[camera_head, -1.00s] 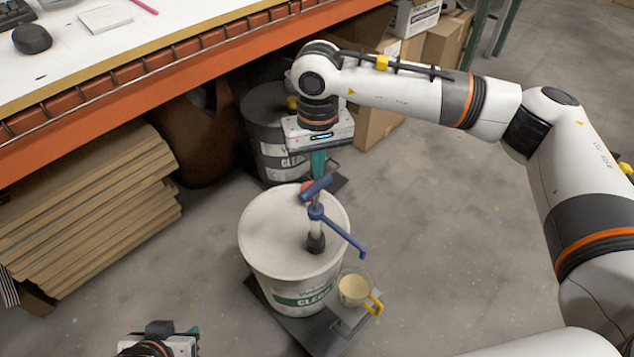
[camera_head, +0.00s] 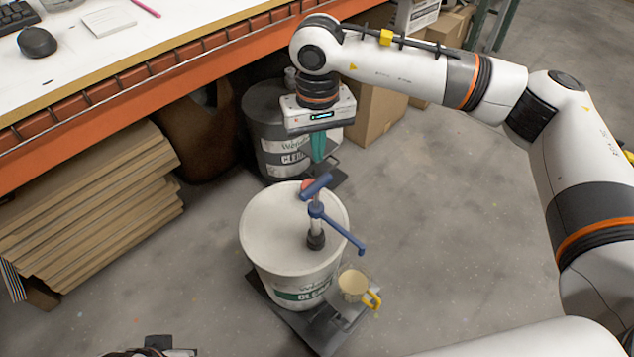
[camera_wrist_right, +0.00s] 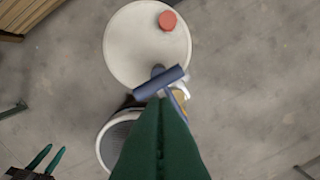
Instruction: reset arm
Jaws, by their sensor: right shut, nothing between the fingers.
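My right arm reaches in from the right in the head view. Its gripper (camera_head: 318,150) points down, shut and empty, above and behind the blue pump (camera_head: 317,210) on the white bucket (camera_head: 268,225). In the right wrist view the green fingers (camera_wrist_right: 160,140) are together, and the blue pump handle (camera_wrist_right: 160,83) shows just past their tips. I see a gap between fingers and pump in the head view. Only a dark top part of my left arm shows at the bottom edge of the head view; its fingers are out of frame there. Green left fingertips (camera_wrist_right: 45,160) show apart in the right wrist view.
A measuring cup (camera_head: 353,286) of pale liquid with a yellow handle stands beside the bucket on a dark stand. A grey bucket (camera_head: 262,120) stands behind. Stacked cardboard (camera_head: 90,210) lies under the orange-edged table at left. The floor at right is clear.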

